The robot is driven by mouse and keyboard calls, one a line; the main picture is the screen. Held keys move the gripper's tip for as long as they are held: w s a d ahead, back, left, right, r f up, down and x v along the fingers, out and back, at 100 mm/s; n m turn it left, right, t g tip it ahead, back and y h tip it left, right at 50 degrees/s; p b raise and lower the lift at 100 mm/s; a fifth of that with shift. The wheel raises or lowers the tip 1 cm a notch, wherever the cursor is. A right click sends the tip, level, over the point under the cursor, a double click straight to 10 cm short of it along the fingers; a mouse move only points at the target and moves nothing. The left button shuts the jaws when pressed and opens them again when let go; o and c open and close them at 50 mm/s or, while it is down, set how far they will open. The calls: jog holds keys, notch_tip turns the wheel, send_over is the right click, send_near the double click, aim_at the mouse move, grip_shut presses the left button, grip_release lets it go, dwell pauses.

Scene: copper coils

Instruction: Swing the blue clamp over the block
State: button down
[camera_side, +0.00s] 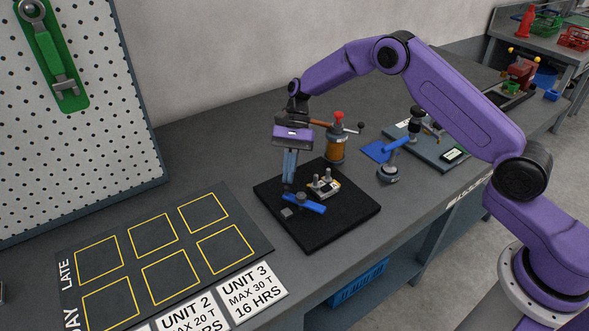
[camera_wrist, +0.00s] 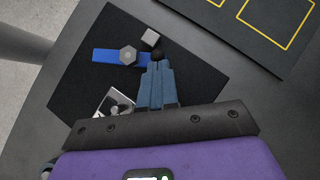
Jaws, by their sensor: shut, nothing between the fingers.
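The blue clamp (camera_side: 314,207) is a flat bar on the black mat, with a grey hex nut on it. It also shows in the wrist view (camera_wrist: 105,55), where a black round knob (camera_wrist: 157,56) sits at its right end. A small grey block (camera_side: 287,212) lies beside the clamp, and it shows in the wrist view (camera_wrist: 151,38) just above the bar. The bar does not cover the block. My gripper (camera_side: 288,181) points down, shut and empty, with its fingertips close to the knob. In the wrist view the fingertips (camera_wrist: 160,66) appear right at the knob; contact is unclear.
A silver fixture with two posts (camera_side: 324,185) stands on the black mat (camera_side: 345,216) near the clamp. An orange cylinder with a red top (camera_side: 337,143) stands behind. A blue-armed stand (camera_side: 388,172) is to the right. A yellow-outlined board (camera_side: 160,248) lies left.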

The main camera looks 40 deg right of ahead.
jog(key=a+n+g+h, duration=0.1)
jog(key=n, duration=0.1)
jog(key=a+n+h, duration=0.1)
jog(key=n, duration=0.1)
jog(key=shift+s+a+n+g+h, duration=0.1)
jog(key=shift+a+n+g+h, duration=0.2)
jog(key=shift+g, duration=0.1)
jog(key=shift+s+a, duration=0.3)
jog(key=shift+a, duration=0.2)
jog(key=shift+s+a+n+h, duration=0.35)
jog(key=shift+a+n+h, duration=0.15)
jog(key=shift+n, duration=0.2)
jog(key=shift+s+a, duration=0.35)
jog(key=shift+s, duration=0.15)
jog(key=v, duration=0.7)
jog(key=shift+w, duration=0.2)
jog(key=shift+r, duration=0.2)
